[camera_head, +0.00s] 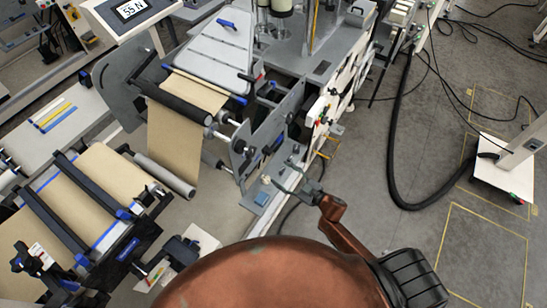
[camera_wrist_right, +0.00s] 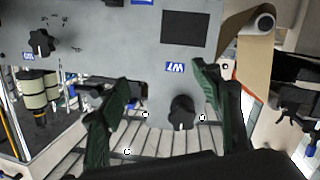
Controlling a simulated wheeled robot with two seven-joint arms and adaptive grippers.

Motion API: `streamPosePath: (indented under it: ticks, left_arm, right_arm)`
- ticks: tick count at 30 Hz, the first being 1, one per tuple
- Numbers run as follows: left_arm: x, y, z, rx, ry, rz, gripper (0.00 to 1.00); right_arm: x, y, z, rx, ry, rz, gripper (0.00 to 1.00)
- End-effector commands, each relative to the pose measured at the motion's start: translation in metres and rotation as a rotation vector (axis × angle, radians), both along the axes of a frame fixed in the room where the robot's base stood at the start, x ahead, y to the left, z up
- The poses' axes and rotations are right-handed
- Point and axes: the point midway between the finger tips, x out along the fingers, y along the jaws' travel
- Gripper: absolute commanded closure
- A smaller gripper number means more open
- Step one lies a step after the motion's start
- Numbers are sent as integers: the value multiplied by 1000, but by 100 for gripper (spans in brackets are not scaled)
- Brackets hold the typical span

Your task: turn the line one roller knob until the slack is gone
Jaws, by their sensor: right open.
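My right gripper (camera_head: 284,176) reaches from the bottom of the head view toward the side of the machine. In the right wrist view its two green-padded fingers (camera_wrist_right: 160,85) are spread wide. A black lobed knob (camera_wrist_right: 182,113) shows between the fingers, nearer the right one, with no visible contact. A blue label (camera_wrist_right: 175,68) sits above it; I cannot read it surely. A second black knob (camera_wrist_right: 41,43) is at the upper left. The brown kraft web (camera_head: 172,145) hangs from the upper roller (camera_head: 180,101). My left gripper is not in view.
A display (camera_head: 132,9) reading about 55 N stands at the upper left. A lower unit with dark bars (camera_head: 45,215) and kraft paper is at the left. A thick black hose (camera_head: 393,140) loops on the floor at the right, beside open floor.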

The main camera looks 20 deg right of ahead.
Motion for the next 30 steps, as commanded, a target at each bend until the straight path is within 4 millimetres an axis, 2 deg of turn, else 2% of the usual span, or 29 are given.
streamPosePath:
  ticks: [1,3,6,9,14,20,30]
  left_arm:
    - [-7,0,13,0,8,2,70]
    - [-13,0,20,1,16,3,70]
    - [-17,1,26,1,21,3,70]
    - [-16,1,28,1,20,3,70]
    - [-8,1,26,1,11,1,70]
    - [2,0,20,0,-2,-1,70]
    - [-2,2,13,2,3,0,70]
  right_arm:
    - [2,11,35,3,-37,37,41]
    - [1,24,65,6,-78,84,41]
    - [0,38,95,9,-119,132,41]
    - [-2,45,110,10,-140,158,41]
    - [4,52,113,12,-147,167,41]
    - [23,66,112,11,-149,166,41]
    - [58,93,113,11,-146,165,41]
